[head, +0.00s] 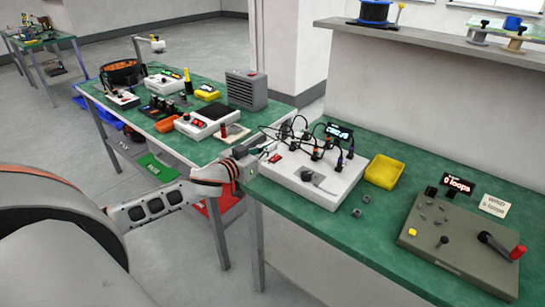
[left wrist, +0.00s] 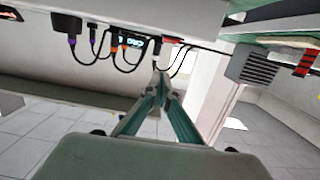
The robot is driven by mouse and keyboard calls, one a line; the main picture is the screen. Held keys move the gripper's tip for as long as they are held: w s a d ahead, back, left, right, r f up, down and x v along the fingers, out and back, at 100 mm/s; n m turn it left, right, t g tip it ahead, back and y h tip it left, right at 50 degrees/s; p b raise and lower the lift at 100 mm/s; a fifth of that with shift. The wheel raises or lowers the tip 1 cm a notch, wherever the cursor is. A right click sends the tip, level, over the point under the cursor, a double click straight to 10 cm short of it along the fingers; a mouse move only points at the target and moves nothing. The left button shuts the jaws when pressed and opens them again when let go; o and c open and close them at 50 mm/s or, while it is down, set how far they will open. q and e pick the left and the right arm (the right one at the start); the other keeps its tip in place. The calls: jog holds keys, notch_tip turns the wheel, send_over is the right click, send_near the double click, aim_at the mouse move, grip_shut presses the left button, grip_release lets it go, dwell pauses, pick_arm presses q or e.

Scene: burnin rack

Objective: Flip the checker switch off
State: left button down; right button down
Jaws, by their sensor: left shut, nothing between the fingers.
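A white checker box (head: 318,188) stands on the near green table, with several black cables and plugs on top and a small lit display (head: 339,131) behind it. A dark switch or knob on a grey plate (head: 312,177) sits on its front part; its setting is too small to tell. My left gripper (head: 262,155) is at the box's left rear side, shut and empty. In the left wrist view the fingertips (left wrist: 162,80) meet near the hanging cables, and the box (left wrist: 185,15) shows tilted at the top. I cannot tell whether the fingers touch the box. My right gripper is not in view.
A yellow tray (head: 384,171) stands right of the box. A grey-green winding board (head: 460,245) with a red-handled crank and a "0 loops" display (head: 458,183) lies further right. A second table at left carries several devices and a grey vented box (head: 246,90).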

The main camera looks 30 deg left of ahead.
aim_at(273, 160)
pick_arm(q)
jog(key=f, duration=0.2)
jog(key=w+f+b, duration=0.1)
jog(key=shift+w+f, duration=0.1)
jog(key=shift+f, duration=0.45)
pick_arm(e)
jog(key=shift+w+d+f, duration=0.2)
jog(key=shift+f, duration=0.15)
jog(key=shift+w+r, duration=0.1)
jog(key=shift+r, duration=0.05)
pick_arm(q)
jog(key=shift+w+f, duration=0.1)
jog(key=shift+d, duration=0.1)
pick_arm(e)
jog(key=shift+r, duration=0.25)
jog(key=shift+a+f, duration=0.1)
